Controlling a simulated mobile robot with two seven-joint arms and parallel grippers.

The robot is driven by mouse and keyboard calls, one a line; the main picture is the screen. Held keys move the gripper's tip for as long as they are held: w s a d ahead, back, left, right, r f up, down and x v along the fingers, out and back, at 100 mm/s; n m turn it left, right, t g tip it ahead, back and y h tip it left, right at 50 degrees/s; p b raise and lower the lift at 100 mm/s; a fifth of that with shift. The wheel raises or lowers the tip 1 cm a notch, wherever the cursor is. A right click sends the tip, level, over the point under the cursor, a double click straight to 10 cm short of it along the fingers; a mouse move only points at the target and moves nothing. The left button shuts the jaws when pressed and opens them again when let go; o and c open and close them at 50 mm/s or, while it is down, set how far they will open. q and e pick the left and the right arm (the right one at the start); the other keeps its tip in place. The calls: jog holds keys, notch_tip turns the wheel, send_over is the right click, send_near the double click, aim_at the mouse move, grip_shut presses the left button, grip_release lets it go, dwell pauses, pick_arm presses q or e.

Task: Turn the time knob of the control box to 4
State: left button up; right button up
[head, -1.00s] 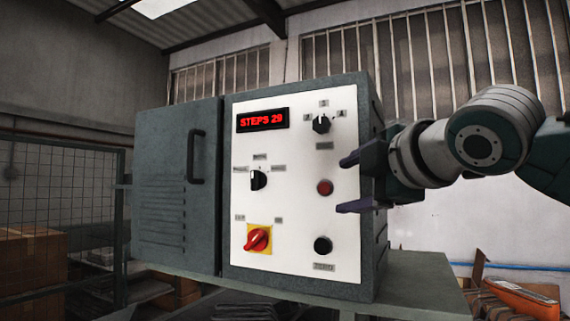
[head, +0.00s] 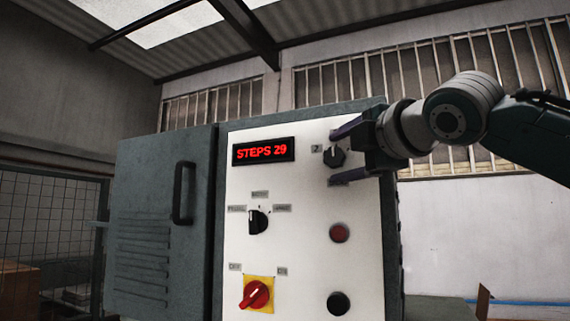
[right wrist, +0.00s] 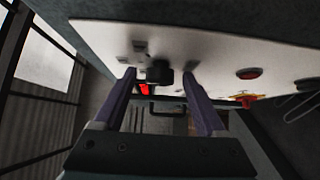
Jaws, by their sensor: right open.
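The control box (head: 308,230) has a white front panel. The black time knob (head: 334,157) is at its upper right. A small label reading 2 shows left of the knob; the gripper covers the panel on its right. I cannot tell which number the knob points to. My right gripper (head: 339,154) comes in from the right, open, one finger above the knob and one below. In the right wrist view the knob (right wrist: 160,73) sits between the two fingertips (right wrist: 158,75), with a gap on each side. My left gripper is not in view.
A red display (head: 263,151) reads STEPS 29. Below are a black selector (head: 258,222), a red and yellow switch (head: 256,294), a red button (head: 339,232) and a black one (head: 337,303). A grey cabinet door (head: 155,225) with a handle is at left.

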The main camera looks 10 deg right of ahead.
jog(key=shift+w, duration=0.25)
jog(key=shift+s, duration=0.15)
jog(key=shift+c, duration=1.2)
grip_shut()
